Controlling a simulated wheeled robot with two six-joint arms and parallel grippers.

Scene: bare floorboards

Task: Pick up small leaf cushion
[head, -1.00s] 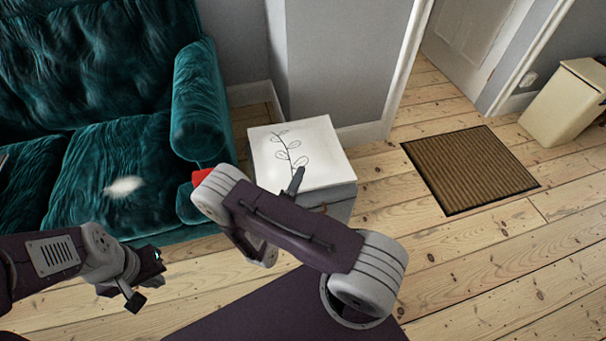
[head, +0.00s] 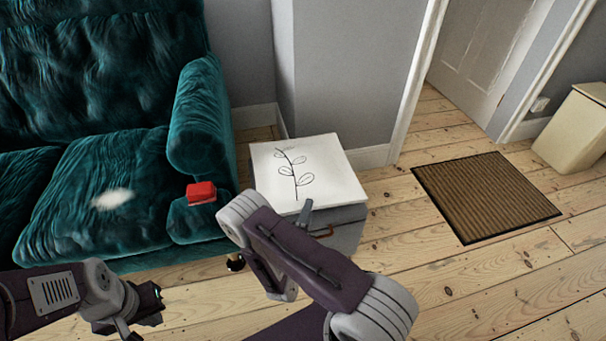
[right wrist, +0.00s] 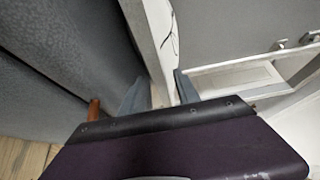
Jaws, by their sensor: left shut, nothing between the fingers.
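The small leaf cushion (head: 315,165) is white and square, with a dark leafy stem drawn on it. It lies flat on a grey box-like stand (head: 350,228) beside the sofa. My right gripper (head: 305,212) is at the cushion's front edge. In the right wrist view its two fingers (right wrist: 160,92) are apart, with the pale cushion edge (right wrist: 150,35) running toward the gap between them. I cannot tell whether they touch it. My left gripper (head: 152,305) is shut and empty, low at the left, well away from the cushion.
A dark green sofa (head: 110,170) stands at the left, with a red object (head: 201,192) on the front of its arm. A brown doormat (head: 487,196) lies at the right, near a cream bin (head: 577,128). The floorboards between stand and mat are clear.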

